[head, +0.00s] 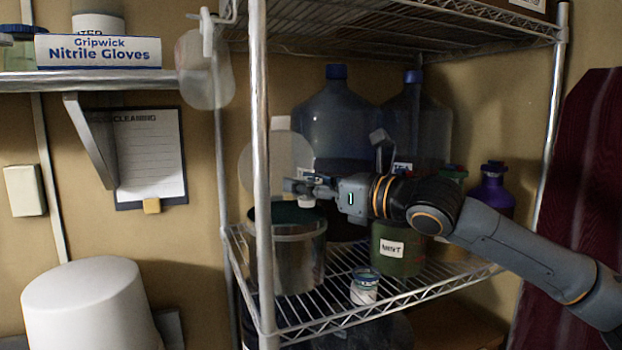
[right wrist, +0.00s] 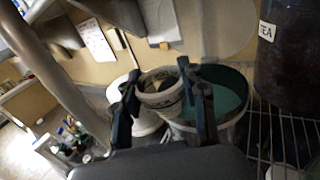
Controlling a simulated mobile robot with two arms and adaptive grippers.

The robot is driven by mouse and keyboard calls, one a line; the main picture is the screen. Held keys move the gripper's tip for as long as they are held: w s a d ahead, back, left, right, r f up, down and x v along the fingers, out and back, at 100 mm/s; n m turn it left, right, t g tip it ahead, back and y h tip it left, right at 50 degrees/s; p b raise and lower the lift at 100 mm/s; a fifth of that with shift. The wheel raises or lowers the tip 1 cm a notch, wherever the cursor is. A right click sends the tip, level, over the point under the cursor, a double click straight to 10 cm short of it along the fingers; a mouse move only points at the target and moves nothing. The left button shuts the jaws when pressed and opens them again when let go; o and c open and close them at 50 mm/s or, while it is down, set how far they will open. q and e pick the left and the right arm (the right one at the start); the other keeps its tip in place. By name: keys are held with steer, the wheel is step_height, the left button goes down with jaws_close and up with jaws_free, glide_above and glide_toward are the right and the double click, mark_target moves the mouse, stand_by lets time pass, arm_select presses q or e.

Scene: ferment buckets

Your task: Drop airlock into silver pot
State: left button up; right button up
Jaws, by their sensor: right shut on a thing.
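The silver pot (head: 300,262) stands on the wire shelf at its left end, behind the front post. It is open at the top, and its teal inside also shows in the right wrist view (right wrist: 230,98). My right gripper (head: 303,188) reaches in from the right, with its fingers above the pot's opening. It is shut on a small pale thing (head: 307,202), apparently the airlock. In the right wrist view this shows as a round, cup-like piece (right wrist: 160,92) with dark markings between the fingers. My left gripper is not in view.
A green MIST container (head: 398,250) and a small labelled jar (head: 364,288) stand right of the pot. Large blue-capped bottles (head: 335,120) stand behind, and a purple bottle (head: 492,190) at right. The rack's front post (head: 262,170) and upper shelf (head: 400,30) bound the space.

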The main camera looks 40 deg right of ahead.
steer(key=shift+w+d+p, duration=0.2)
steer(key=shift+w+p, duration=0.6)
steer(key=shift+w, duration=0.3)
steer(key=p, duration=0.3)
steer(key=shift+d+r, duration=0.1)
arm_select(q)
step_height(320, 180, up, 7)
steer(key=p, duration=0.1)
arm_select(e)
steer(key=shift+w, duration=0.2)
arm_select(q)
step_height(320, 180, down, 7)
steer(key=b, duration=0.6)
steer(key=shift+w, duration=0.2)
arm_select(e)
steer(key=w+d+f, duration=0.1)
steer(key=w+f, duration=0.2)
steer(key=w, duration=0.2)
steer(key=shift+w+f, duration=0.2)
steer(key=shift+f, duration=0.1)
steer(key=o, duration=1.7)
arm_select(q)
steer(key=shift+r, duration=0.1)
